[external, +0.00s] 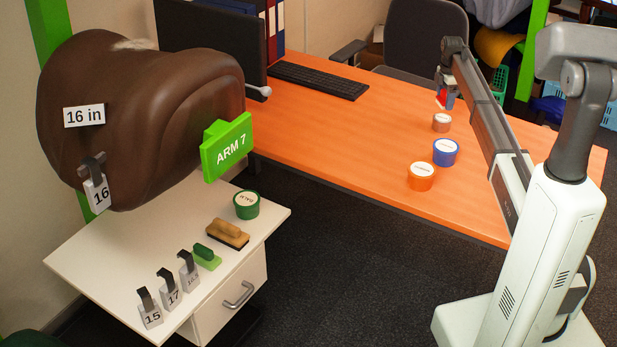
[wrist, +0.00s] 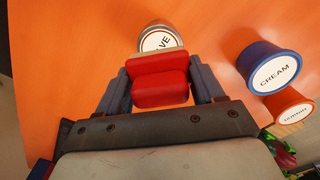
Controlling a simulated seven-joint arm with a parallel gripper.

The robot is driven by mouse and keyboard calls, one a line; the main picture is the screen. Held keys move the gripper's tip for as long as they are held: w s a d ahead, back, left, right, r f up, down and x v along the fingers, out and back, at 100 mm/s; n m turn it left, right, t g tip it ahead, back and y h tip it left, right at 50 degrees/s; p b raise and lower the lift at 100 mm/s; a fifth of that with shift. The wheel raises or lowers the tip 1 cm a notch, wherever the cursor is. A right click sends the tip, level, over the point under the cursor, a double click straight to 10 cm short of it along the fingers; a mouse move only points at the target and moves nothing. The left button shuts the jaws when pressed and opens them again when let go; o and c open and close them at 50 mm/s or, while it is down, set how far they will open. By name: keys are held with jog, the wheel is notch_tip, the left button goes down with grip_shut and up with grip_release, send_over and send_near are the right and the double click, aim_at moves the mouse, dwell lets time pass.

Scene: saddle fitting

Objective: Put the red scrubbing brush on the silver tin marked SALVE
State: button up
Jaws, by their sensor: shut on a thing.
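The red scrubbing brush (wrist: 160,82) is between the two fingers of my gripper (wrist: 160,88) in the wrist view. My gripper is shut on it. In the external view the brush (external: 441,99) hangs under my gripper (external: 446,92), over the orange desk. The silver tin (external: 442,122) stands upright on the desk just below the brush. In the wrist view the tin (wrist: 158,38) shows past the brush, and its white lid label reads "VE", the rest hidden. The brush seems to be above the tin; whether they touch cannot be told.
A blue tin marked CREAM (external: 446,152) and an orange tin (external: 421,176) stand close to the silver tin. A keyboard (external: 318,80) lies farther back on the desk (external: 340,140). A white cabinet (external: 120,255) with a green tin (external: 246,204) and brushes stands left.

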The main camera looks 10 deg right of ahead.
aim_at(442, 118)
jog(key=shift+f, duration=2.4)
jog(key=shift+f, duration=0.1)
jog(key=o, duration=1.1)
notch_tip(442, 118, up, 12)
jog(key=shift+r, duration=0.1)
